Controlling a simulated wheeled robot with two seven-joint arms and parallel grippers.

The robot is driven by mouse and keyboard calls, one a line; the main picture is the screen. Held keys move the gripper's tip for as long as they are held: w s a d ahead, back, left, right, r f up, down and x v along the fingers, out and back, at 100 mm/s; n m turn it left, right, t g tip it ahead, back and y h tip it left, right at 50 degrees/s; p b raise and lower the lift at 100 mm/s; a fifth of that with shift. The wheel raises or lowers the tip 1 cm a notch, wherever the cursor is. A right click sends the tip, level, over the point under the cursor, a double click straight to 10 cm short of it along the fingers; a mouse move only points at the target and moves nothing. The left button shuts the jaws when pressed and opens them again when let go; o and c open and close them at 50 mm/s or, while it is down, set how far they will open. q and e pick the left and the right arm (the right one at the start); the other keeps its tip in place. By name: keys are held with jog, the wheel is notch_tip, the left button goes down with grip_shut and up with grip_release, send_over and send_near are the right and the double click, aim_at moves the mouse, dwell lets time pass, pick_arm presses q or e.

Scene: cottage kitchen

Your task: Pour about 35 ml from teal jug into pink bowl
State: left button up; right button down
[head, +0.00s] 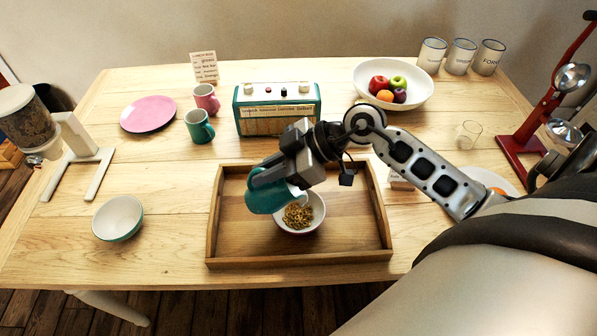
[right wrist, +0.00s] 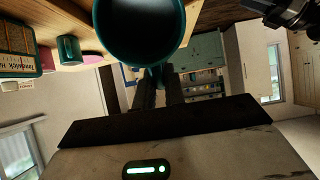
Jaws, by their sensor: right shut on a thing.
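The teal jug (head: 268,197) is tilted over the left part of a small bowl (head: 317,222) with a white inside and a pinkish outside. The jug also shows large at the top of the right wrist view (right wrist: 140,30). My right gripper (head: 270,175) is shut on the jug and holds it above the tray. A pale patch shows by the jug's mouth; I cannot tell whether it is liquid or the jug's lining. Brown cereal rings (head: 297,216) lie in the bowl. The jug hides the bowl's left rim. My left gripper is not in the head view.
The bowl stands in a wooden tray (head: 350,254) with raised sides. A teal radio (head: 277,121), a teal mug (head: 199,127) and a pink mug (head: 206,99) stand behind it. A teal-and-white bowl (head: 118,219) and a cereal dispenser (head: 30,125) are at left. A glass (head: 468,135) is at right.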

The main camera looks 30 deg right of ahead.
jog(key=shift+w+a+r, duration=0.15)
jog(key=shift+w+a, duration=0.15)
jog(key=shift+a, duration=0.1)
dwell(0.3)
jog(key=shift+a, duration=0.2)
jog(key=shift+w+a, duration=0.15)
jog(key=shift+w, duration=0.05)
jog(key=shift+w+a+r+y, duration=0.1)
jog(key=shift+w+a+y, duration=0.1)
jog(key=shift+a+y, duration=0.1)
jog(key=shift+r+t+b, duration=0.15)
jog(key=shift+t+b, duration=0.15)
jog(key=shift+b, duration=0.15)
dwell(0.6)
